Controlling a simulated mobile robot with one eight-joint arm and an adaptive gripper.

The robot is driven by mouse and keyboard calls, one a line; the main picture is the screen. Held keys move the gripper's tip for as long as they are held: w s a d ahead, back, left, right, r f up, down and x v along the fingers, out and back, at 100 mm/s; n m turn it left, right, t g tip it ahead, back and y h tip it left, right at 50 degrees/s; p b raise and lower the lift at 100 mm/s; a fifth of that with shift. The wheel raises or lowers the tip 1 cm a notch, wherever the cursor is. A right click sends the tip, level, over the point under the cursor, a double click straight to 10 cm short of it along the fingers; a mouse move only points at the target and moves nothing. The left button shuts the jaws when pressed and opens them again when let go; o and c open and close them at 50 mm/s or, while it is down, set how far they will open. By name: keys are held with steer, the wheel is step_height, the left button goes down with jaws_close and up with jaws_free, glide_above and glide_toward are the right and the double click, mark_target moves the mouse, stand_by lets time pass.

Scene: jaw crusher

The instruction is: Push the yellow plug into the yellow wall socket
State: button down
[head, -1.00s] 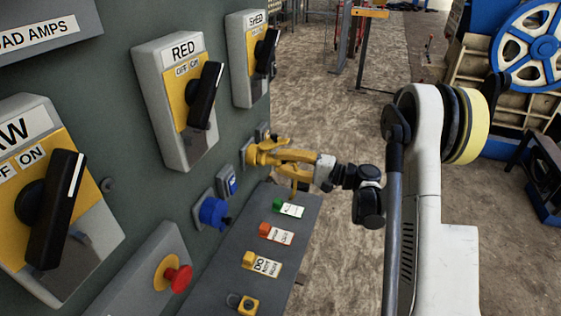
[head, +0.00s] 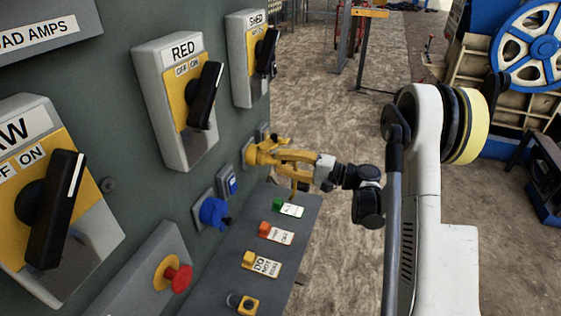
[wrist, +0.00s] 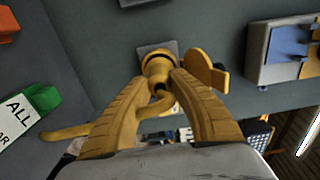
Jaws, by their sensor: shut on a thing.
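My gripper (head: 280,158), with yellow fingers, is shut on the yellow plug, in front of the dark green-grey panel. In the wrist view the plug (wrist: 157,88) sits between the fingertips, and a yellow cord-like piece curves below it. The plug is lined up with the yellow wall socket (wrist: 157,58) and touches or nearly touches it. The socket has a grey back plate and a yellow lid standing open to the right. In the head view the socket (head: 251,153) is partly hidden by my gripper. I cannot tell how deep the plug sits.
A blue socket (head: 212,212) is on the panel, nearer the camera. Switch boxes (head: 172,110) stick out above.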

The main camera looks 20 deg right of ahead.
steer(key=shift+w+a, duration=0.3)
steer(key=shift+a, duration=0.1)
steer(key=c, duration=1.2)
jaws_free()
steer(key=shift+o, duration=0.2)
steer(key=v, duration=1.2)
